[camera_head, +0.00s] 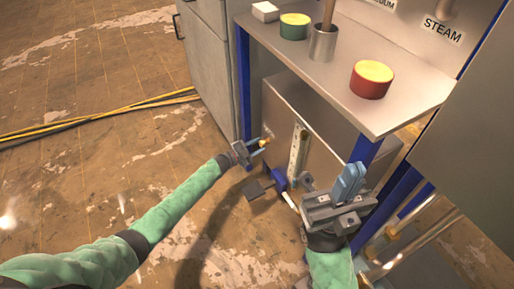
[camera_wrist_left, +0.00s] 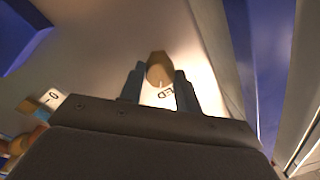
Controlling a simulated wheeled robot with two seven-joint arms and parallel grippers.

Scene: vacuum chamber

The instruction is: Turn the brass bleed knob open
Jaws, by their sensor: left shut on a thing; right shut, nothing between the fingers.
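The brass bleed knob (camera_head: 265,141) sits low on the front face of the metal chamber box under the shelf. In the left wrist view the knob (camera_wrist_left: 160,67) is a faceted brass piece between the two blue fingers, with part of a printed label, "ED", beside it. My left gripper (camera_head: 259,146) is at the knob, its fingers (camera_wrist_left: 160,88) shut on the knob's sides. My right gripper (camera_head: 349,182) is shut and empty, in front of the box's right side, well apart from the knob.
The shelf (camera_head: 420,105) above holds a green tin (camera_head: 294,27), a red tin (camera_head: 371,80), a metal cup (camera_head: 323,43) and a white block (camera_head: 265,11). A pale upright gauge strip (camera_head: 298,150) stands right of the knob. Yellow cables (camera_head: 110,113) lie on the floor at left.

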